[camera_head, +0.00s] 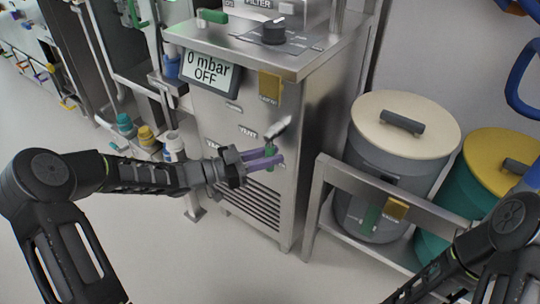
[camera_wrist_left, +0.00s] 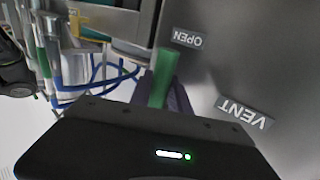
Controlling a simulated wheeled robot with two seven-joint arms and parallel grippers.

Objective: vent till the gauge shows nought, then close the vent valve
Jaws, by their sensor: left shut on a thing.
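The gauge display (camera_head: 208,73) on the steel cabinet reads "0 mbar" and "OFF". The vent valve's green handle (camera_head: 270,150) is on the cabinet front beside the VENT label (camera_head: 247,132). My left gripper (camera_head: 265,160), with purple fingers, is shut on this handle. In the left wrist view the green handle (camera_wrist_left: 162,78) stands up between the fingers, near the upside-down OPEN label (camera_wrist_left: 187,39) and VENT label (camera_wrist_left: 243,112). The fingers hide part of the handle and its mount. My right arm enters at lower right; its gripper is out of view.
A black knob (camera_head: 274,31) sits on the cabinet top. A brass-coloured tag (camera_head: 269,86) hangs on its front. At right, a grey bin with a cream lid (camera_head: 405,122) and a green bin with a yellow lid (camera_head: 504,160) stand behind a steel frame (camera_head: 330,172). Floor at lower centre is clear.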

